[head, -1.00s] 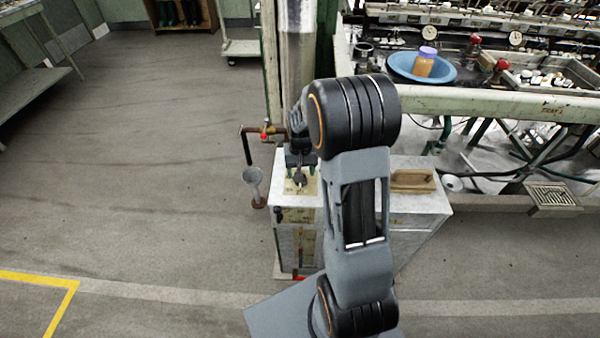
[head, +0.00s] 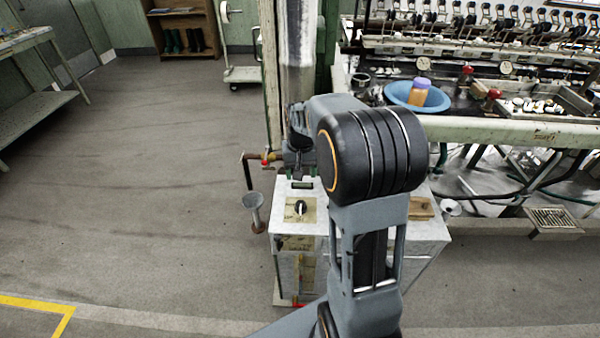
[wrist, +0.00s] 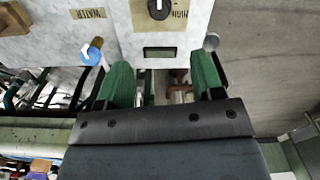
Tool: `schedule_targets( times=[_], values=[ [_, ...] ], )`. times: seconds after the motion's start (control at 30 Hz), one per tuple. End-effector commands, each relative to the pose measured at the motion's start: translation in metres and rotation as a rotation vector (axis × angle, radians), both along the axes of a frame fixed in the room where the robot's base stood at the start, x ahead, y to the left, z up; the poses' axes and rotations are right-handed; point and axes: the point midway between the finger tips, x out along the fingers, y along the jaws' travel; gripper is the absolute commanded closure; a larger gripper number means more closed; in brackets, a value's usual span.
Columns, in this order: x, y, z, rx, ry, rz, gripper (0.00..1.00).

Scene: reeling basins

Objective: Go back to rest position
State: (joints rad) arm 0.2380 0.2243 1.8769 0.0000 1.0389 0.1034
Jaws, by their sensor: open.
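My gripper (head: 298,172) is open and empty in the head view, above the back edge of a pale cabinet top (head: 345,195). Its green-padded fingers stand apart in the wrist view (wrist: 162,82), with nothing held between them. A dark knob (head: 300,207) on a tan plate sits on the cabinet top, clear of the fingers. The knob also shows at the top edge of the wrist view (wrist: 158,8), with a small dark display (wrist: 159,53) below it. My arm covers part of the cabinet in the head view.
A wooden block (head: 421,208) lies on the cabinet's right. A blue basin (head: 396,94) sits on the machine bench. Open floor (head: 150,200) lies left.

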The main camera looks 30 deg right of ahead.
Motion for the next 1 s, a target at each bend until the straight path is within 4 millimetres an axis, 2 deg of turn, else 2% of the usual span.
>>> schedule_targets(
  times=[0.37,0.47,0.5,0.57,0.8,1.0],
  values=[
    [0.001,0.000,-0.001,-0.001,-0.007,0.013,0.39],
    [-0.014,0.003,-0.014,0.005,0.018,0.032,0.39],
    [-0.023,0.007,-0.009,0.005,0.015,0.044,0.39],
    [-0.040,0.017,0.009,0.002,0.003,0.074,0.39],
    [-0.109,0.061,0.098,-0.022,-0.110,0.210,0.39],
    [-0.149,0.085,0.155,-0.038,-0.216,0.295,0.39]
  ],
)
